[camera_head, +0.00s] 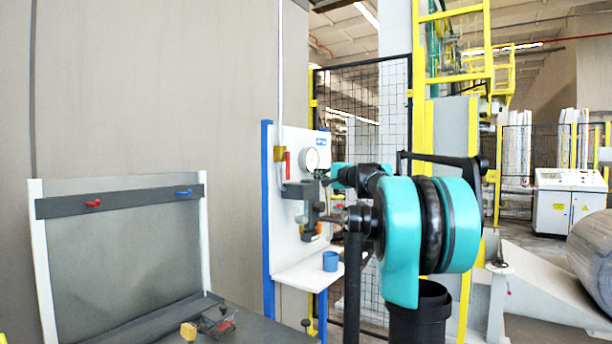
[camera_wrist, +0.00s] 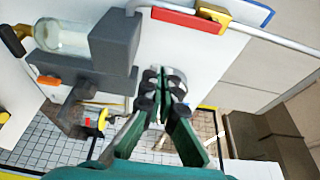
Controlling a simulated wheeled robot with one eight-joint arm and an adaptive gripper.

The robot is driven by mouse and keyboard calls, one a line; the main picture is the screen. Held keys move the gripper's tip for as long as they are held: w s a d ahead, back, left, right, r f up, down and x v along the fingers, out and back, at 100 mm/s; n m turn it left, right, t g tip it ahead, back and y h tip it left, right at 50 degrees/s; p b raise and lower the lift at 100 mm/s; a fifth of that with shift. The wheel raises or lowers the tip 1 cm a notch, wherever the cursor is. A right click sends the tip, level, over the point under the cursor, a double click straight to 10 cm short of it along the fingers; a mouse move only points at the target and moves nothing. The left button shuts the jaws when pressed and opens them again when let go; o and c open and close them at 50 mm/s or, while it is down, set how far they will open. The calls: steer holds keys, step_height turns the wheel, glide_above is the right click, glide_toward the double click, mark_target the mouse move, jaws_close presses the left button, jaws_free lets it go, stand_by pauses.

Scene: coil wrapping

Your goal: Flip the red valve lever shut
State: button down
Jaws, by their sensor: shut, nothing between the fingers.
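The red valve lever (camera_head: 288,164) hangs straight down from a brass valve (camera_head: 280,154) on a thin white pipe, on the left part of the white panel (camera_head: 315,145). In the wrist view the lever (camera_wrist: 172,19) lies along the pipe's line near the top edge, joined to the brass valve (camera_wrist: 214,14). My gripper (camera_wrist: 164,80) is shut and empty, its fingertips together below the lever in that picture and apart from it. In the head view my teal and black arm hides most of the gripper.
A grey block with a clear bowl (camera_wrist: 62,36) sits just left of my fingers in the wrist view. A round gauge (camera_head: 311,159) is on the panel. A blue cup (camera_head: 330,261) stands on the white shelf (camera_head: 308,274) below. A grey workbench is at left.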

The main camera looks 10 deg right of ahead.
mark_target(289, 174)
steer(key=x, duration=0.9)
steer(key=shift+w+a, duration=0.15)
steer(key=shift+w, duration=0.05)
steer(key=shift+s+a, duration=0.8)
steer(key=shift+s, duration=0.2)
steer(key=shift+s+a, duration=0.55)
steer(key=shift+s+a+f+m, duration=0.1)
steer(key=shift+s+a+m, duration=0.15)
steer(key=shift+m, duration=0.25)
steer(key=shift+s+a+m+g, duration=0.5)
steer(key=shift+a+m+g, duration=0.1)
steer(key=shift+m, duration=0.4)
steer(key=shift+s+a+r+m+g+y, duration=0.3)
steer(key=shift+s+a+r+m+g, duration=0.6)
steer(key=shift+m, duration=0.85)
steer(key=shift+s+a+r+m+g+y, duration=0.3)
steer(key=shift+s+a+r+m+g, duration=0.55)
steer(key=shift+m, duration=0.95)
steer(key=shift+s+a+r+m+g+y, duration=0.3)
steer(key=shift+s+a+r+m+g, duration=0.25)
steer(key=shift+r+m, duration=0.95)
steer(key=shift+f+m, duration=0.2)
steer(key=shift+m, duration=0.05)
